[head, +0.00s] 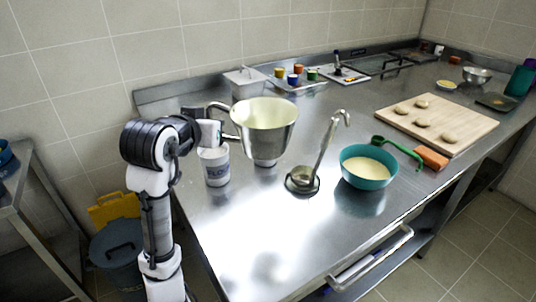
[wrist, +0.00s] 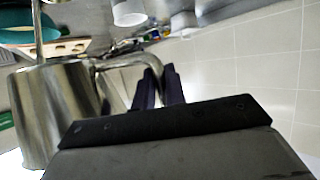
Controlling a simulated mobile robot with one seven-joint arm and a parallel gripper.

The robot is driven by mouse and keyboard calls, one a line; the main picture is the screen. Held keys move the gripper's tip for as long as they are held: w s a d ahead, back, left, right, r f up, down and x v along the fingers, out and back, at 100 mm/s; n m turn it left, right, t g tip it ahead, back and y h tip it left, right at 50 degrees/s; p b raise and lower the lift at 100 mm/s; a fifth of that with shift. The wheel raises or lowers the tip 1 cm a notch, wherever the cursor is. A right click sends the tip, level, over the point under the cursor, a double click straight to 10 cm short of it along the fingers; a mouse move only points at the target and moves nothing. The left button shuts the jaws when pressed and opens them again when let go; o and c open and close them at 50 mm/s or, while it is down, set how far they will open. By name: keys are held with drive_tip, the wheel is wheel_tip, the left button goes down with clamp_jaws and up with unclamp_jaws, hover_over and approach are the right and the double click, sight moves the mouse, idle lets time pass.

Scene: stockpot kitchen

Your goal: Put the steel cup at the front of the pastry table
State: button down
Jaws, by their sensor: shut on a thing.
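The steel cup (head: 266,143) is a large, shiny, tapered vessel with a pale interior and a loop handle on its left. It is upright over the left part of the steel pastry table (head: 235,235); whether its base touches the top is hard to tell. My gripper (head: 216,133) is at the handle, left of the cup. In the wrist view the cup (wrist: 45,108) fills the left side, and its handle reaches between the two dark fingers of my gripper (wrist: 159,85), which are shut on it.
A white lettered container (head: 214,168) stands just below my gripper. A ladle in a round rest (head: 302,181) and a teal bowl (head: 366,176) of pale batter stand to the right. A wooden board (head: 462,122) with dough lies farther right. The table's near left area is clear.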

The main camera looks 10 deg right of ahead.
wheel_tip(320, 180, down, 20)
drive_tip(key=shift+p, duration=0.6)
drive_tip(key=shift+f, duration=0.15)
drive_tip(key=c, duration=1.5)
unclamp_jaws()
drive_tip(key=shift+o, duration=0.2)
drive_tip(key=shift+r, duration=0.25)
drive_tip(key=b+v, duration=0.2)
drive_tip(key=v, duration=1)
drive_tip(key=shift+b, duration=0.35)
